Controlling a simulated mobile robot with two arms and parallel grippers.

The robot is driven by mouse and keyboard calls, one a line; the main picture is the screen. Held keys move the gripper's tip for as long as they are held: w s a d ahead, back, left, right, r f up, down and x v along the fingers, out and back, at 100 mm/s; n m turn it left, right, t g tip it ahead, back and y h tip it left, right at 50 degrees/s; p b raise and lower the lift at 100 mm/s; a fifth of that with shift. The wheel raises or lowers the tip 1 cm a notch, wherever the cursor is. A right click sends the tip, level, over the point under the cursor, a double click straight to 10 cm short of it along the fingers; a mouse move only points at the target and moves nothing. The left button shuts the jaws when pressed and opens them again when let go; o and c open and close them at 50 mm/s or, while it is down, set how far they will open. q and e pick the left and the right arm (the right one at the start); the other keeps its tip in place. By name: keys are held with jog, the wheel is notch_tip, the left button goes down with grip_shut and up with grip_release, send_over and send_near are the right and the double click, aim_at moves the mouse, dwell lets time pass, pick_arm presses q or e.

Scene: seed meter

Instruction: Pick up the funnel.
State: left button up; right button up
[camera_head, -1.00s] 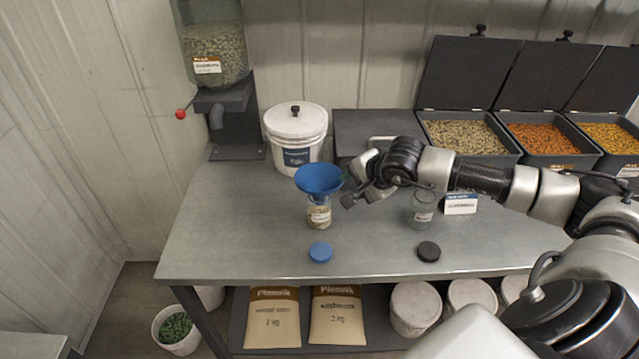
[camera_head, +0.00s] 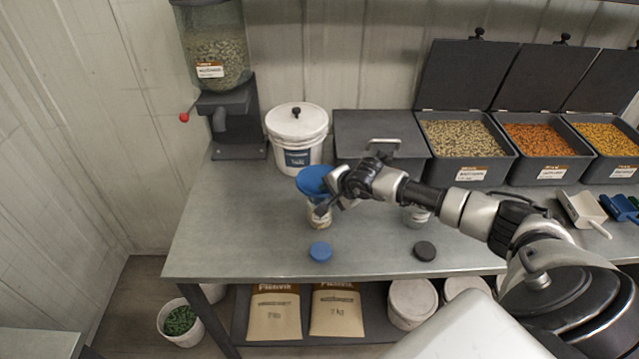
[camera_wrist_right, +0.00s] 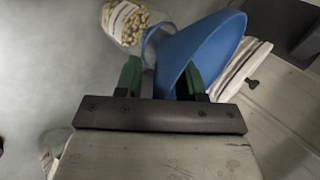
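The blue funnel (camera_head: 311,181) sits in the mouth of a glass jar (camera_head: 318,216) with pale contents, on the workbench. In the right wrist view the funnel (camera_wrist_right: 208,45) lies tilted in the picture, beyond the fingertips, with its narrow end at the jar (camera_wrist_right: 124,22). My right gripper (camera_head: 326,192) is at the funnel's right side and hides part of the funnel and jar. In the right wrist view its green-tipped fingers (camera_wrist_right: 161,80) stand apart, with part of the funnel showing between them. Contact cannot be told. My left gripper is not in view.
A blue lid (camera_head: 320,252) and a black lid (camera_head: 424,251) lie on the workbench (camera_head: 230,240). A second jar (camera_head: 416,217) stands partly behind my right arm. A white bucket (camera_head: 297,140) and a seed dispenser (camera_head: 236,120) stand behind. Scoops (camera_head: 583,210) lie right.

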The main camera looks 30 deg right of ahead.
jog(key=shift+c, duration=0.3)
grip_shut()
jog(key=shift+r, duration=0.1)
